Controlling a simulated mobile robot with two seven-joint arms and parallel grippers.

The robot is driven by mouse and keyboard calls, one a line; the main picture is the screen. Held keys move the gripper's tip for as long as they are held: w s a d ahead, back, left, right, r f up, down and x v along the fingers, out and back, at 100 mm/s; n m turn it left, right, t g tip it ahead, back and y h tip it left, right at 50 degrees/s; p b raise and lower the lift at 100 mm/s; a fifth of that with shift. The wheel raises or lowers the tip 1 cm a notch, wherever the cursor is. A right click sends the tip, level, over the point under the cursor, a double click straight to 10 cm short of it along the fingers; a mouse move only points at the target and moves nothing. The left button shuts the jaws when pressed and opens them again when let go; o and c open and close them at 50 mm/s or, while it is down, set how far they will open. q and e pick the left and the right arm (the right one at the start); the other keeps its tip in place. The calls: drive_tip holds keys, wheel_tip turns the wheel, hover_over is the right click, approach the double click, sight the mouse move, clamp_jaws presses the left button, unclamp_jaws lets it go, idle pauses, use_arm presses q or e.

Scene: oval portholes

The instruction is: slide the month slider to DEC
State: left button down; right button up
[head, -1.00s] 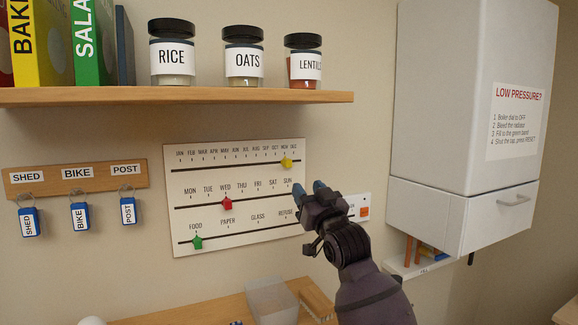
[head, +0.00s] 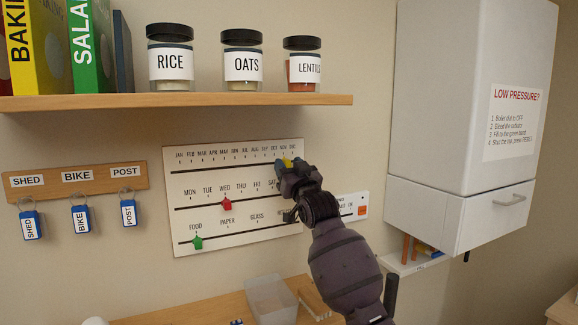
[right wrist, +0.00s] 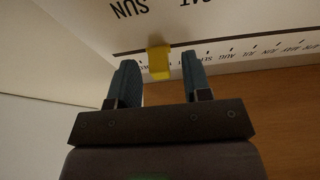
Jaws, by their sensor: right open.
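The white slider board (head: 240,232) hangs on the wall with three tracks. The yellow month slider (head: 287,161) sits on the top track near its right end, around NOV, partly hidden by my right gripper. My right gripper (head: 289,165) is open at the slider, one finger to each side. In the right wrist view, upside down, the yellow slider (right wrist: 159,62) shows in the gap between the two finger tips (right wrist: 160,70), with space on both sides. Its exact month mark is hidden there. My left gripper is not in view.
The red slider (head: 227,203) is at WED and the green slider (head: 197,242) is at FOOD. A shelf (head: 180,101) with jars runs above the board. A white cabinet (head: 440,110) stands to the right. A clear container (head: 272,300) is below.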

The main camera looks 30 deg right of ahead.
drive_tip(key=shift+c, duration=0.4)
clamp_jaws()
drive_tip(key=d, duration=0.2)
drive_tip(key=shift+d, duration=0.4)
drive_tip(key=shift+o, duration=0.4)
unclamp_jaws()
drive_tip(key=shift+s+d, duration=0.1)
drive_tip(key=shift+d, duration=0.15)
drive_tip(key=shift+a, duration=0.15)
